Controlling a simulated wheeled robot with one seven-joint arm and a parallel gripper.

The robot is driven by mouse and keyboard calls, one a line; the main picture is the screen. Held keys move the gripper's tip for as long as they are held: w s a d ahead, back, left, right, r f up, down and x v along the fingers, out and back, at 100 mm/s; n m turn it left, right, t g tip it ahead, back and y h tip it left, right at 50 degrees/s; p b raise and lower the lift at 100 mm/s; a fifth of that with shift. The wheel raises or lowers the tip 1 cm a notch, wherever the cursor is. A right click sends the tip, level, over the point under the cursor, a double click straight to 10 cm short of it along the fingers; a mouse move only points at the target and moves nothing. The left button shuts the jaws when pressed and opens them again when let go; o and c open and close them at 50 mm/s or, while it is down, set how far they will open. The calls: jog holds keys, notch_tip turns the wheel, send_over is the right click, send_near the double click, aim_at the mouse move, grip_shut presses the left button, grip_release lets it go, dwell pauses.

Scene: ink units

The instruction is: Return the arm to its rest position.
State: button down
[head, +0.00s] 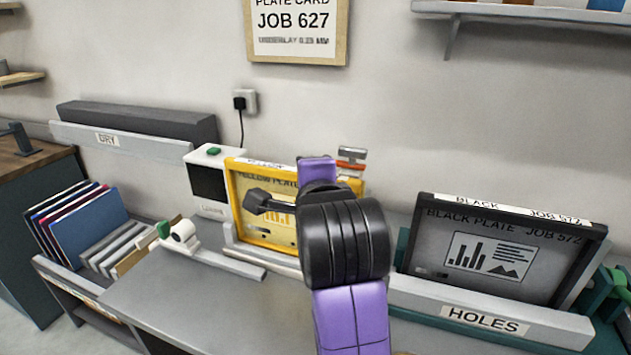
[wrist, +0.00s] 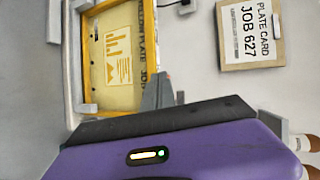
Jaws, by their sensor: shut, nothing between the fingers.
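My arm (head: 346,240), with purple links and a thick black joint, rises through the middle of the head view. It hides part of the bench and the right side of the yellow plate frame. In the wrist view my gripper (wrist: 160,90) shows as grey fingers beyond the purple hand, shut with nothing between them. The yellow plate frame (head: 240,222) stands upright against the back of the bench. It also shows sideways in the wrist view (wrist: 87,75), beyond the fingers. I cannot tell the exact gap between them.
The black plate frame (head: 500,262) leans behind the HOLES rail (head: 490,318) at right. A white device (head: 208,180) and a rack of coloured boards (head: 80,225) are at left. The plate card (head: 297,30) hangs on the wall. The front left bench (head: 200,300) is clear.

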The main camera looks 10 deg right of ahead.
jog(key=s+a+r+n+t+y, duration=0.1)
jog(key=s+a+r+n+t, duration=0.25)
jog(key=r+n, duration=0.35)
jog(key=s+d+f+n+t+y, duration=0.1)
jog(key=s+d+f+n+y, duration=0.15)
jog(key=s+f+n, duration=0.55)
jog(key=s+d+f+n+t+y, duration=0.1)
jog(key=s+d+f+n+y, duration=0.15)
jog(key=s+f+n, duration=0.45)
jog(key=s+d+f+m+g+h, duration=0.1)
jog(key=s+d+f, duration=0.2)
jog(key=s, duration=0.6)
jog(key=s+d+f+m+g+h, duration=0.1)
jog(key=s+d+f+g+h, duration=0.1)
jog(key=s+f, duration=0.6)
jog(key=s+d+f+m+g+h, duration=0.1)
jog(key=s+d+f, duration=0.3)
jog(key=s, duration=0.7)
jog(key=shift+f+g+h, duration=0.6)
jog(key=shift+f+g, duration=0.05)
jog(key=shift+f, duration=0.1)
